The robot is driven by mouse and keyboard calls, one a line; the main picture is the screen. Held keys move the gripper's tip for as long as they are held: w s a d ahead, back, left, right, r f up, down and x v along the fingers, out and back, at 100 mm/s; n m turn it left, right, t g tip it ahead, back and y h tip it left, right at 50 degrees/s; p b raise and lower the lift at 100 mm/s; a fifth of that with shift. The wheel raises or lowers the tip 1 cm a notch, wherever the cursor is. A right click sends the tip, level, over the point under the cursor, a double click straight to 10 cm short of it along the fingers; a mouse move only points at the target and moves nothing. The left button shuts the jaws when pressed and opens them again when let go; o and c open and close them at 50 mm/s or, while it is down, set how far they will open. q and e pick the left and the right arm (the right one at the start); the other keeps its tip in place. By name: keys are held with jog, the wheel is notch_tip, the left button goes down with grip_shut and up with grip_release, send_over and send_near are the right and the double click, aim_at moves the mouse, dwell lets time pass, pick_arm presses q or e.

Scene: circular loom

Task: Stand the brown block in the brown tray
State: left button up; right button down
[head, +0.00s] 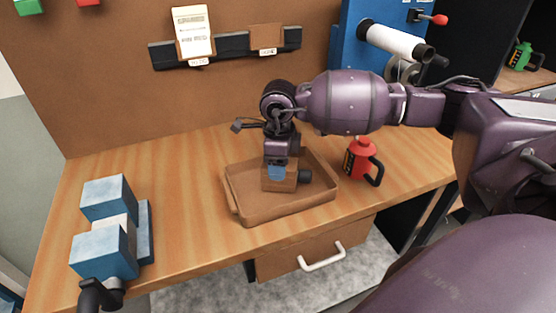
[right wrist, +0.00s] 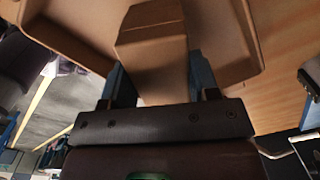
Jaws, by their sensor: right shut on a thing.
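The brown block (head: 271,184) is inside the brown tray (head: 305,211), toward its middle. My right gripper (head: 277,172) reaches down from above with its blue fingers around the block and is shut on it. In the right wrist view the block (right wrist: 152,50) sits between the two fingers of the gripper (right wrist: 160,85), with the tray floor and rim (right wrist: 255,45) beyond it. The block looks upright and low in the tray; whether its base touches the tray floor is hard to tell. My left gripper is not clearly in view.
A blue and white vise-like fixture (head: 108,255) stands at the left of the wooden table (head: 185,180). A red canister with a black handle (head: 361,160) stands just right of the tray. A drawer with a white handle (head: 322,257) is below the table front. Table between fixture and tray is clear.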

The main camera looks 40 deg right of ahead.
dwell(0.3)
jog(key=shift+f, duration=0.35)
jog(key=shift+c, duration=2.1)
grip_release()
jog(key=shift+o, duration=0.7)
notch_tip(320, 180, up, 11)
jog(key=shift+f, duration=0.1)
